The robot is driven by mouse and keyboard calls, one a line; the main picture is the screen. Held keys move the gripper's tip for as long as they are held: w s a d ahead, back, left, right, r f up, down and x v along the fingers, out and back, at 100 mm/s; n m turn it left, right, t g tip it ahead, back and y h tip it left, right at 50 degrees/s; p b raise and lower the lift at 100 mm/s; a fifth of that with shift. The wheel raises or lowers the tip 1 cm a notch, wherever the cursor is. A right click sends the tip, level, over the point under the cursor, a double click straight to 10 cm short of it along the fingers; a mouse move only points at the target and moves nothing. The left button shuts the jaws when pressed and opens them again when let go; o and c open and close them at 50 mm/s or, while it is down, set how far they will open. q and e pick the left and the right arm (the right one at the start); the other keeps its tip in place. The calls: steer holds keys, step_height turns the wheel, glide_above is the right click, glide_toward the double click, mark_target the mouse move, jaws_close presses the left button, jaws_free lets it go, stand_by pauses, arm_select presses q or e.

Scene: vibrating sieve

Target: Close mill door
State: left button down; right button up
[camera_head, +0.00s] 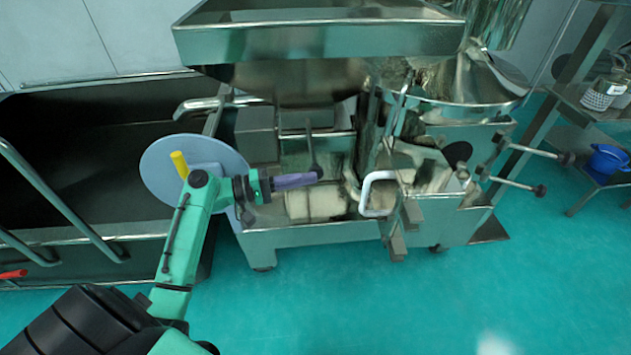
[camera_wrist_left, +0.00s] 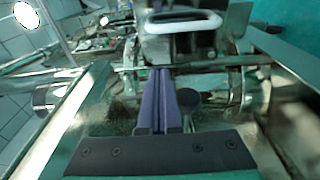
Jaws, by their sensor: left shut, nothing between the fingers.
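The steel mill (camera_head: 290,237) stands in the middle of the head view, with its front open onto a cream and metal interior. A steel part with a white loop handle (camera_head: 368,192) sticks out at the right of this opening; I take it for the door, standing open. The handle also shows at the top of the left wrist view (camera_wrist_left: 184,22). My left gripper (camera_head: 318,173), with purple fingers, is shut and empty in front of the opening. Its fingertips (camera_wrist_left: 160,72) point at the handle and look apart from it. My right gripper is out of view.
A grey disc with a yellow knob (camera_head: 180,165) stands behind my left forearm. A wide steel tray (camera_head: 320,40) overhangs the opening. Black-ended rods (camera_head: 525,187) stick out at right. A shelf with a blue container (camera_head: 606,160) is far right. The green floor in front is clear.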

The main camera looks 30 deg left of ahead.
arm_select(q)
steer(key=w+d, duration=0.4)
steer(key=d, duration=0.5)
steer(key=shift+w+d+f+p, duration=0.15)
steer(key=shift+d+p, duration=0.1)
steer(key=shift+p, duration=0.1)
steer(key=shift+d, duration=0.1)
